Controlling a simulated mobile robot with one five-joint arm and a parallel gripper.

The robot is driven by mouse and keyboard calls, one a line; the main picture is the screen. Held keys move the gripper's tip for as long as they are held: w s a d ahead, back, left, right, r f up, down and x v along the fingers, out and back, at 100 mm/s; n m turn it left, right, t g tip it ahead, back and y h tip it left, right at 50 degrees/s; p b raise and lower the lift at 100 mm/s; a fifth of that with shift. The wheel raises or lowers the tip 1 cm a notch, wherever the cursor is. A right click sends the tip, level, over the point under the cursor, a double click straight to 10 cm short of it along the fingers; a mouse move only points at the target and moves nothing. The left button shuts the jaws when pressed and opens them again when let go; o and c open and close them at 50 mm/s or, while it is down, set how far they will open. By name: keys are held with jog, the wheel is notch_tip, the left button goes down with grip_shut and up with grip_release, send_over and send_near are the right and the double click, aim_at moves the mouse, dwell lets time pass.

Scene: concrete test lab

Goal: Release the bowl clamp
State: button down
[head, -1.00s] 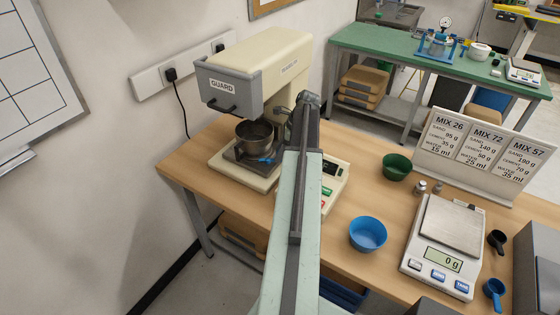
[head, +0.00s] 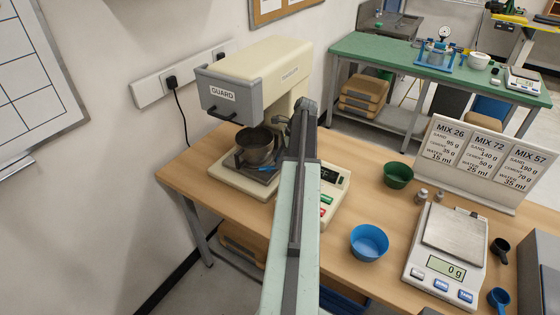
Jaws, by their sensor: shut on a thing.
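The cream mixer (head: 262,75) stands at the back left of the wooden bench, its grey guard (head: 222,92) marked GUARD. A metal bowl (head: 256,146) sits upright on the mixer's base below the guard. A small blue bowl clamp lever (head: 268,168) shows low at the bowl's front right, partly hidden by my arm. My gripper (head: 281,167) is at the clamp, shut on it. Its fingers are mostly hidden behind my pale green forearm, so the exact hold cannot be made out.
A control panel (head: 333,180) is right of my arm. A green bowl (head: 398,175), a blue bowl (head: 369,242), a scale (head: 444,257) reading 0 g and a mix card stand (head: 481,165) stand further right.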

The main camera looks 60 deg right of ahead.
jog(key=c, duration=1.3)
grip_release()
jog(key=shift+o, duration=0.2)
jog(key=p+v, duration=0.7)
jog(key=shift+r, duration=0.35)
jog(key=shift+s+d, duration=0.1)
jog(key=shift+s, duration=0.05)
